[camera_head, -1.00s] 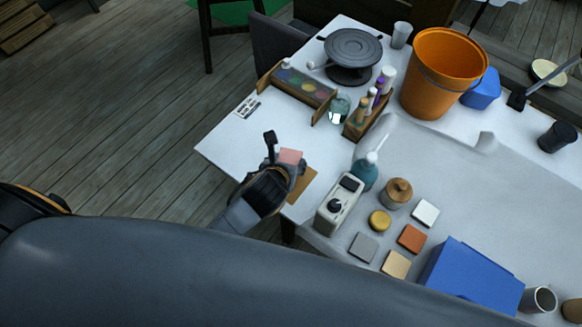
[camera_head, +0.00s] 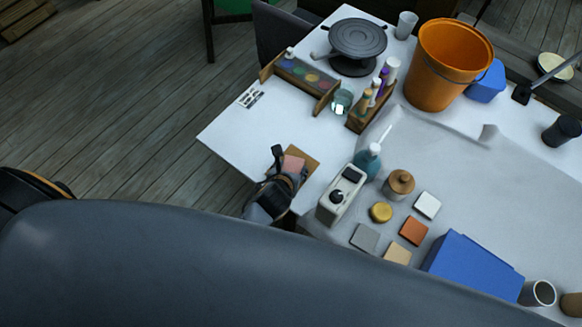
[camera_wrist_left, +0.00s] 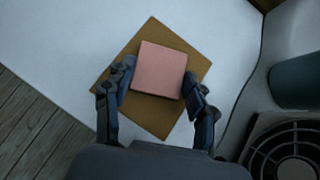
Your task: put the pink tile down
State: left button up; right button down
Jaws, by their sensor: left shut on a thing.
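The pink tile (camera_head: 293,164) is between the fingers of my left gripper (camera_head: 287,167), near the table's front left corner. In the left wrist view the pink tile (camera_wrist_left: 159,70) has one finger at each side, and my left gripper (camera_wrist_left: 158,88) is shut on it. A brown square board (camera_head: 304,158) lies on the white table under the tile; it also shows in the left wrist view (camera_wrist_left: 150,112). The tile is over the board; I cannot tell whether it touches it. My right gripper is not in view.
A white box with a dial (camera_head: 341,196) stands just right of the board. A paint rack (camera_head: 300,80) and an orange bucket (camera_head: 446,66) stand behind.

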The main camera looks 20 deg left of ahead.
pick_arm(q)
jog(key=shift+f, duration=0.1)
jog(key=o, duration=1.2)
jog(key=v, duration=1.2)
